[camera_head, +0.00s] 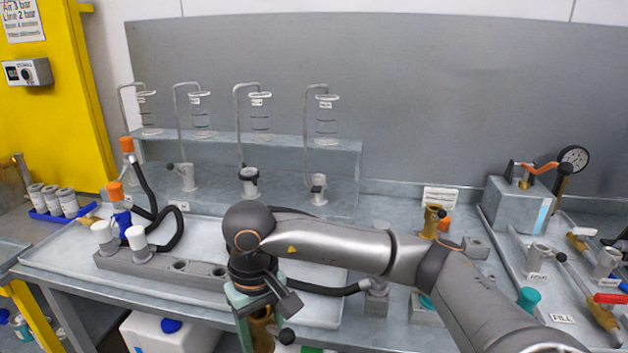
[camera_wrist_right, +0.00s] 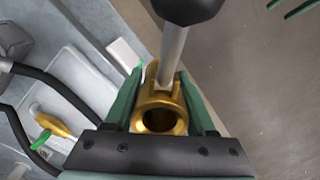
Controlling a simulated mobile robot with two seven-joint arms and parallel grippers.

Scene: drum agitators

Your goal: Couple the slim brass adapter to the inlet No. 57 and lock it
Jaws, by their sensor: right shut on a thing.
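My right gripper (camera_head: 258,306) hangs low at the front edge of the bench, shut on a brass adapter (camera_head: 262,332). In the right wrist view, the adapter (camera_wrist_right: 160,118) sits between the green fingers, its round open mouth facing the camera. A grey lever with a black ball knob (camera_wrist_right: 186,8) stands out from it. Several inlets stand on the rear ledge below glass vessels, including a left one (camera_head: 188,177), a middle one with a dark collar (camera_head: 249,181) and a right one (camera_head: 318,188). Their numbers are too small to read. My left gripper is out of view.
A grey rack (camera_head: 160,268) with white caps and black hoses lies left of my arm. Another brass fitting (camera_head: 432,222) stands right of centre. A grey block with a gauge (camera_head: 518,205) and a tray of valves (camera_head: 561,318) fill the right. The rear ledge's front is fairly clear.

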